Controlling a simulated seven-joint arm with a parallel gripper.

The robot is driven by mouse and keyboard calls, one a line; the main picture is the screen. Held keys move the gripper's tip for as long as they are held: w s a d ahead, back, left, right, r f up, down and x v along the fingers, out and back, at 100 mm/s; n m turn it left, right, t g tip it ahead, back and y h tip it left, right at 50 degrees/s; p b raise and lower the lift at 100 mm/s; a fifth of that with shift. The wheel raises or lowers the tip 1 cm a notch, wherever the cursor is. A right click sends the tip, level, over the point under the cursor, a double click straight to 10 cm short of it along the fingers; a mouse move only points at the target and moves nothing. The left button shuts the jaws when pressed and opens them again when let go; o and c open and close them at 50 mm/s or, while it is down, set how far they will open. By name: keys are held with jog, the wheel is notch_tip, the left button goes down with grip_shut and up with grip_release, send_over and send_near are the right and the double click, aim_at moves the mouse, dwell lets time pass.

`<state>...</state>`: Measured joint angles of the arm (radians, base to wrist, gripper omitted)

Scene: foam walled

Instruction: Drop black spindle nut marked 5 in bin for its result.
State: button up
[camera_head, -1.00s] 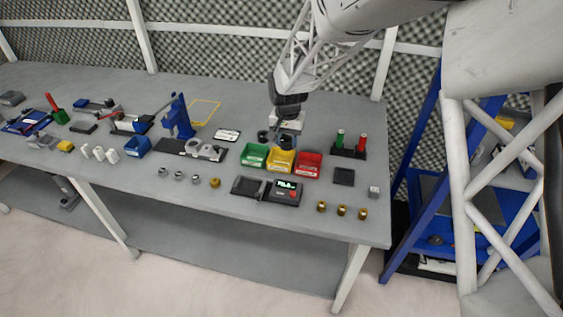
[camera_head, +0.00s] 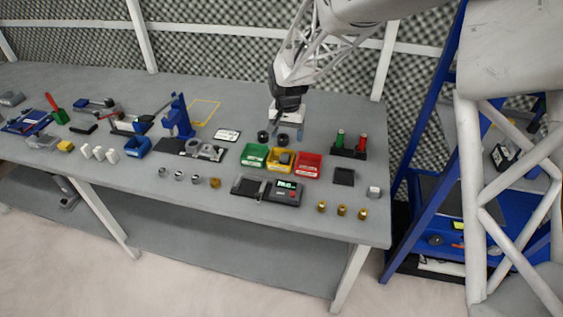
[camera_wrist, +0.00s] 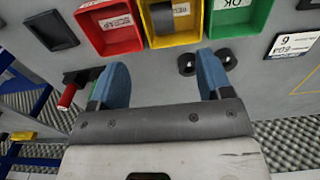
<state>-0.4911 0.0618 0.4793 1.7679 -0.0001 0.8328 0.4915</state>
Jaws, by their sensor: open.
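A black spindle nut (camera_head: 285,158) lies in the yellow bin (camera_head: 273,167). It also shows in the wrist view (camera_wrist: 162,19), inside the yellow bin (camera_wrist: 178,38); no number is readable on it. My gripper (camera_head: 288,132) is open and empty, behind and above the yellow bin. In the wrist view, a gap shows between its blue fingers (camera_wrist: 162,72). The green bin (camera_head: 254,156) stands left of the yellow one and the red bin (camera_head: 307,166) right of it. In the wrist view the red bin's label (camera_wrist: 118,21) reads SCRAP and the green bin's label (camera_wrist: 229,4) reads OK.
Two more black nuts (camera_wrist: 187,63) stand behind the bins. A gauge with a lit display (camera_head: 287,190) lies in front of the bins. A rack with a green and a red handle (camera_head: 349,151) stands to their right. Brass pieces (camera_head: 341,210) stand near the front edge.

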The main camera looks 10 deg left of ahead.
jog(key=shift+r, duration=2.7)
jog(key=shift+d, duration=0.1)
jog(key=s+d+r+t, duration=0.1)
jog(key=s+d+r, duration=0.55)
jog(key=d, duration=0.45)
jog(key=s+d+r, duration=0.5)
jog(key=s+d, duration=0.2)
jog(key=d, duration=0.3)
jog(key=s+d, duration=0.7)
jog(key=s, duration=0.3)
jog(key=s+d+t, duration=0.1)
jog(key=s+d, duration=0.5)
jog(key=s, duration=0.5)
jog(key=shift+s+d+r+t, duration=0.25)
jog(key=shift+d+t, duration=0.05)
jog(key=shift+d, duration=0.05)
